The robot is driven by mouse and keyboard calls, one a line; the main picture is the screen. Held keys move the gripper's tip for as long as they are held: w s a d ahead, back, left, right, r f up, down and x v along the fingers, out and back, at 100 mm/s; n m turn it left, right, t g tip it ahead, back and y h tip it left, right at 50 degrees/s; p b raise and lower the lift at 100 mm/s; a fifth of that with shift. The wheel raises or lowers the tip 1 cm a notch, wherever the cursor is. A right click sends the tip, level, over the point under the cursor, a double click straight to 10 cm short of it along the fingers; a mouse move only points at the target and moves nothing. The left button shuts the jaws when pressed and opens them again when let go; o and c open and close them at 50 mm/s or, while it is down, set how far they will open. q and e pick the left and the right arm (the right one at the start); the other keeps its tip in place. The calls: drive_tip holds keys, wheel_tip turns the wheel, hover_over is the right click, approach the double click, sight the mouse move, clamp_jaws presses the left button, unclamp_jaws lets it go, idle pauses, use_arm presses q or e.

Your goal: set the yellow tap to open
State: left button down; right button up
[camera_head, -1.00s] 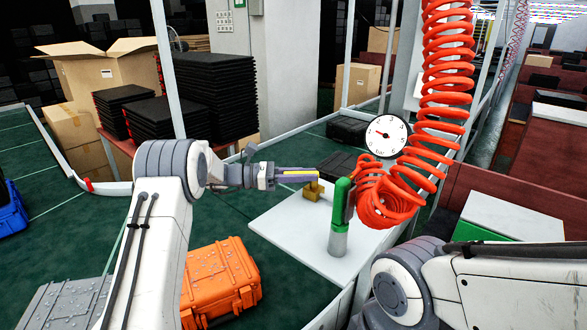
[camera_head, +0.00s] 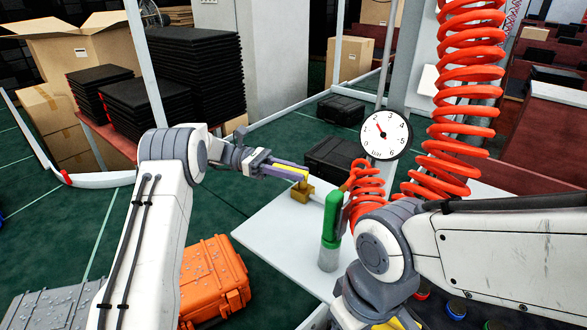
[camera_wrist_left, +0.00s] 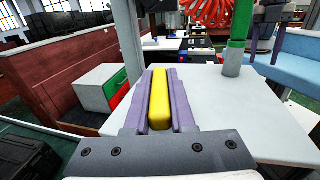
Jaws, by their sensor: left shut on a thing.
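The yellow tap has a brass-coloured body (camera_head: 302,192) on a white board (camera_head: 262,232) in the head view. Its long yellow handle (camera_wrist_left: 159,98) lies between the two purple fingers of my left gripper (camera_wrist_left: 159,102) in the left wrist view. The left gripper is shut on the handle and comes from the left in the head view. Most of the handle is hidden by the fingers in the head view. My right arm crosses the lower right of the head view, and its fingers do not show.
A green-topped grey post (camera_head: 331,230) stands just right of the tap. Red coiled hoses (camera_head: 462,100) hang behind it, near a round dial (camera_head: 386,134). An orange case (camera_head: 213,278) sits at lower left. Several coloured knobs show under my right arm.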

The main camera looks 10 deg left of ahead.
use_arm(q)
drive_tip(key=shift+r, duration=0.1)
drive_tip(key=c, duration=0.8)
unclamp_jaws()
drive_tip(key=shift+o, duration=0.2)
